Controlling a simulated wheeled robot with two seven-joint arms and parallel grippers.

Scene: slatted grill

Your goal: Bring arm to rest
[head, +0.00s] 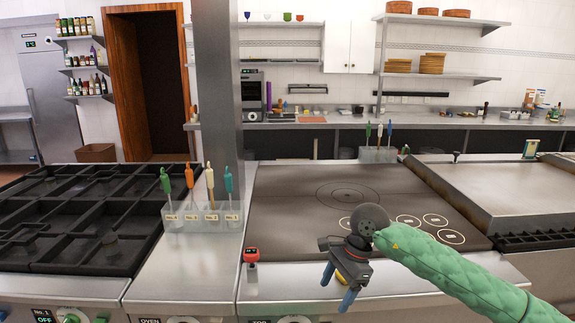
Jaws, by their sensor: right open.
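My right arm, in a green padded sleeve (455,275), comes in from the lower right. My right gripper (335,295) has two blue fingers that stand apart, pointing down over the front edge of the flat cooktop (290,215). I see no object held between the fingers. A small yellow patch shows by the gripper body, and I cannot tell what it is. My left gripper is not in view.
A black burner grate (75,215) fills the left. A clear holder (203,219) with several colored-handled tools stands by a steel post (218,90). A small red-topped device (251,255) sits at the cooktop's left front. A steel griddle (500,188) is at right.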

